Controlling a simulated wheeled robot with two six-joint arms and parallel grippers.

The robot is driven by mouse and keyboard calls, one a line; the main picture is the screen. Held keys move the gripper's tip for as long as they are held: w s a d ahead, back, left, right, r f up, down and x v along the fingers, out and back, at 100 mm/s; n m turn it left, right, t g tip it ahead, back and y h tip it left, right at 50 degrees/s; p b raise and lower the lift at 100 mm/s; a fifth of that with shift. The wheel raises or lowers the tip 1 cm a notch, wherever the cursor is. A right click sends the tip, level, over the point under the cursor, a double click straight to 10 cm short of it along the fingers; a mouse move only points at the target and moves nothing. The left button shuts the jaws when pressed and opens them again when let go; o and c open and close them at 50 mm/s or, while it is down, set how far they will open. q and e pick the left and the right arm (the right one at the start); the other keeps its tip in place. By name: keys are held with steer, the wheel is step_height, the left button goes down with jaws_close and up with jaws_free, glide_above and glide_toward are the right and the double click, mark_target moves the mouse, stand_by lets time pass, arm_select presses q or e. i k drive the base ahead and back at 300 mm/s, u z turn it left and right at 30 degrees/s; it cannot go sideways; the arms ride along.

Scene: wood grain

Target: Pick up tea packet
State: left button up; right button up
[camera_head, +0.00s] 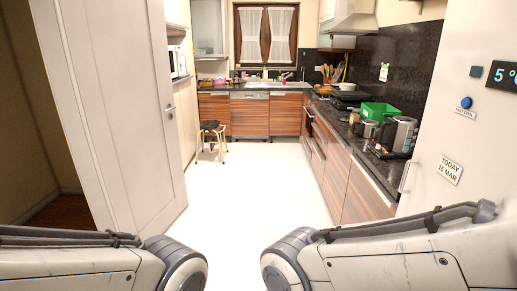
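I cannot make out a tea packet in the head view. My two arms show at the bottom left and bottom right as pale links with dark cables. Neither gripper is in view.
A white door (110,110) stands open at the left. A dark counter (345,132) runs along the right, with a green bin (379,112) and a kettle-like appliance (398,135). A stool (212,138) stands farther back. The white floor (255,190) between is clear.

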mark_target(354, 117)
steer(key=u, duration=0.25)
steer(key=i, duration=2)
steer(key=z, duration=0.3)
steer(key=i, duration=1.85)
steer(key=z, duration=1.5)
steer(key=i, duration=1.2)
steer(key=z, duration=0.65)
